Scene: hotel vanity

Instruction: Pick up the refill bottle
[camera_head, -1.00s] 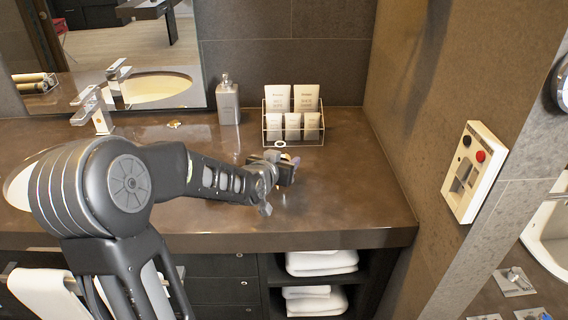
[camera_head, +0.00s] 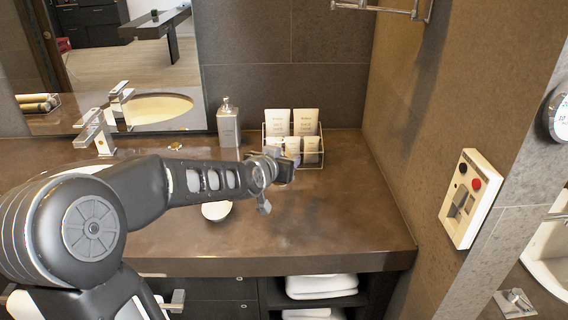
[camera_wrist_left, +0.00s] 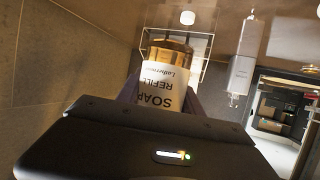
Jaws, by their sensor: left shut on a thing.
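The refill bottle (camera_wrist_left: 160,85) has a gold cap and a white label reading "SOAP REFILL", upside down in the left wrist view. My left gripper (camera_head: 288,168) is shut on it, with a dark finger on each side of the bottle. In the head view the gripper is over the counter, in front of the wire rack, and the bottle is mostly hidden or too small to make out. My right gripper is not in view.
A wire rack (camera_head: 310,165) of white tubes and a grey pump dispenser (camera_head: 228,128) stand at the back of the brown counter (camera_head: 340,225). A faucet (camera_head: 97,132) is at left. A white round object (camera_head: 216,210) lies below my left arm. The counter's front right is clear.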

